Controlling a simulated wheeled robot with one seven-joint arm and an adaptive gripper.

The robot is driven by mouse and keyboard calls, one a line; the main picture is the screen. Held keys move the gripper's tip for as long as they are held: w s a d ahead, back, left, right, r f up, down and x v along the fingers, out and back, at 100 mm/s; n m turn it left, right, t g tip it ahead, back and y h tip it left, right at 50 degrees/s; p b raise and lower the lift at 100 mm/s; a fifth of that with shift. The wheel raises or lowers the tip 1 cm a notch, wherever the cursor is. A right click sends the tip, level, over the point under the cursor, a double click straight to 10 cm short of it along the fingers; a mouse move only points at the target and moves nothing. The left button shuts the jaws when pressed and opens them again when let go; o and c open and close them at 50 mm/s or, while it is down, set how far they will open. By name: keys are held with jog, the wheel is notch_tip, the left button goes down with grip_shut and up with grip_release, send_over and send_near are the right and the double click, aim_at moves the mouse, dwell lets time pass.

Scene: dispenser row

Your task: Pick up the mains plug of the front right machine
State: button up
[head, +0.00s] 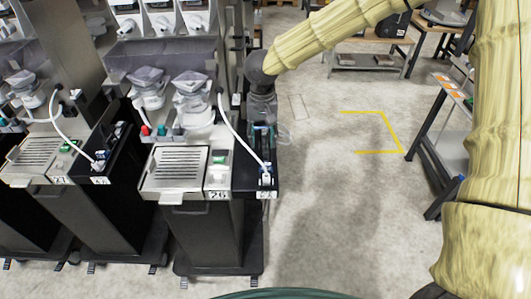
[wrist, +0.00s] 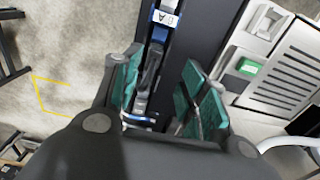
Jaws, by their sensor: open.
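The mains plug (head: 266,177) of the front right machine (head: 210,235) is small and white. It sits near the front end of the black strip at the machine's right side, and a white cable (head: 234,130) arches back from it. My gripper (head: 263,138) is above the rear part of this strip, behind the plug in the head view. In the wrist view my gripper (wrist: 165,92) is open, its teal finger pads apart. Between them shows a dark, blue-edged shape that I cannot identify clearly; the plug is not clearly made out there. A label (wrist: 166,18) marks the strip's end.
The machine's drip tray (head: 175,168) and green-marked panel (head: 218,160) lie left of the strip. A similar machine (head: 95,220) stands further left. Clear floor with yellow tape (head: 380,152) lies to the right, before a shelf rack (head: 445,150).

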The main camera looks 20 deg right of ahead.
aim_at(266, 150)
jog(key=shift+w+d+f, duration=0.1)
jog(key=shift+w+f, duration=0.1)
jog(key=shift+f, duration=0.4)
jog(key=shift+s+d+f, duration=0.15)
jog(key=shift+s+f, duration=0.05)
jog(key=shift+f, duration=0.05)
jog(key=shift+s+d+f+p, duration=0.15)
jog(key=shift+f+p, duration=0.3)
jog(key=shift+f, duration=0.65)
jog(key=shift+w+d+f+p, duration=0.1)
jog(key=shift+f+p, duration=0.35)
jog(key=shift+f, duration=0.65)
jog(key=shift+s, duration=0.1)
grip_shut()
